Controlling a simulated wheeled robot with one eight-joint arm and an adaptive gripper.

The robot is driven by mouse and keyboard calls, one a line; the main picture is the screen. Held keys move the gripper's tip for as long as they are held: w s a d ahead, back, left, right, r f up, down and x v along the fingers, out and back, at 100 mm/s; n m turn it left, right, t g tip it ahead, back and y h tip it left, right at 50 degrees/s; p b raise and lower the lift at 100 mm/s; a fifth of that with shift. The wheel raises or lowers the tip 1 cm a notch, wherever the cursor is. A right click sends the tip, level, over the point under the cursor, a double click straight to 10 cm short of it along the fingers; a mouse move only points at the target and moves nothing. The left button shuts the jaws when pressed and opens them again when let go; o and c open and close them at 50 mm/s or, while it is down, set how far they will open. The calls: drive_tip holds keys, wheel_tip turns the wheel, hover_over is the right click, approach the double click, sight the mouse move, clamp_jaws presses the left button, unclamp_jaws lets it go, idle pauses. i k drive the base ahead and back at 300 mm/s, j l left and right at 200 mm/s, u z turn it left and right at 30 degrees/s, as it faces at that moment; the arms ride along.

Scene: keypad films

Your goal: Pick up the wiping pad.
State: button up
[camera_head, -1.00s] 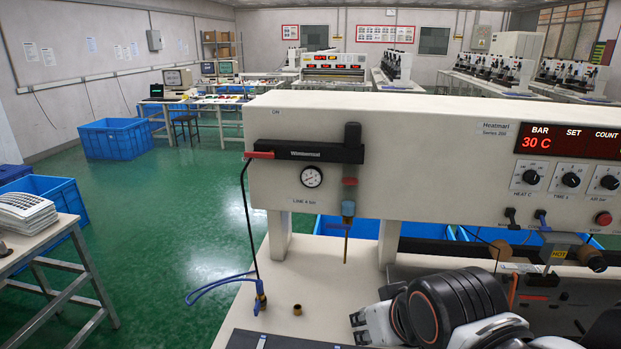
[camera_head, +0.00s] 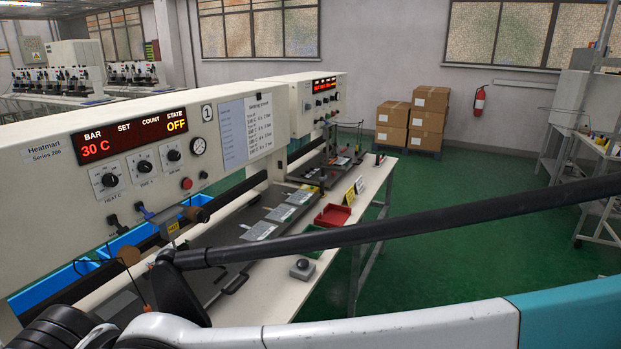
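I cannot make out a wiping pad for certain in the head view. A small grey block with a dark rounded top (camera_head: 302,268) lies on the near right corner of the white bench (camera_head: 285,300); I cannot tell what it is. My arm crosses the lower part of the picture and hides part of the bench. My gripper's fingers do not show.
A heat press machine (camera_head: 60,165) stands along the left, its display reading 30 C and OFF. Flat grey plates (camera_head: 259,231), a red tray (camera_head: 333,215) and small signs lie on the bench. Cardboard boxes (camera_head: 427,120) stand far back. The green floor (camera_head: 470,235) at right is clear.

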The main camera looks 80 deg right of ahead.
sight(323, 177)
drive_tip(key=z, duration=2.85)
